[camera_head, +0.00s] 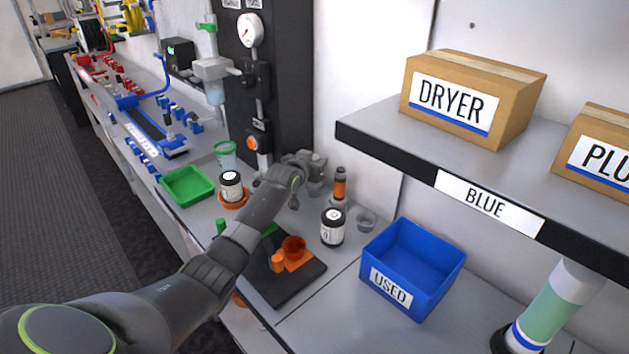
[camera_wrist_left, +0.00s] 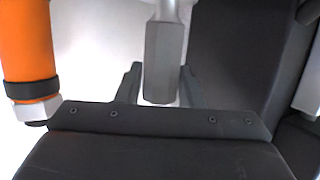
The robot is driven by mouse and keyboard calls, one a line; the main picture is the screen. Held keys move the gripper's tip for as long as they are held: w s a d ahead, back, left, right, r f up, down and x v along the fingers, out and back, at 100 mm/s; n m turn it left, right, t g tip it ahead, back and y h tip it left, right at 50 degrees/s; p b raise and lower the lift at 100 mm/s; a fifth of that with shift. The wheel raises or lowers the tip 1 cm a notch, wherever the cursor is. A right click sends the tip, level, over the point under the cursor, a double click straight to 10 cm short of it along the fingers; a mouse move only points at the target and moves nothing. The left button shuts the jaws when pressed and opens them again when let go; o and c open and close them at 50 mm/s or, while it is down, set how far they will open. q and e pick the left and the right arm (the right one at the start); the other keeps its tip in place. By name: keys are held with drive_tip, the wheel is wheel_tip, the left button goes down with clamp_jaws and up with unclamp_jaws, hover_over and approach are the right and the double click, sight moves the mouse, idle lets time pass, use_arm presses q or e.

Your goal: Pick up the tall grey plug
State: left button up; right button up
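My left gripper (camera_head: 316,172) is at the back of the bench, beside the black panel and left of an orange-banded cylinder. In the left wrist view, a grey plug (camera_wrist_left: 162,70) with a six-sided body and a narrower stem stands between the two dark fingers (camera_wrist_left: 160,88). Thin light gaps show beside it lower down, but I cannot tell whether the fingertips touch it. The plug is not clear in the head view, where my gripper is in front. My right gripper is out of view.
The orange-banded cylinder (camera_head: 340,186) stands close to my left gripper and shows in the left wrist view (camera_wrist_left: 27,50). A black-lidded jar (camera_head: 332,228), a small grey cup (camera_head: 366,221) and a blue bin (camera_head: 411,262) are to the right. A shelf (camera_head: 375,140) overhangs the bench.

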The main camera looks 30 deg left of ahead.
use_arm(q)
clamp_jaws()
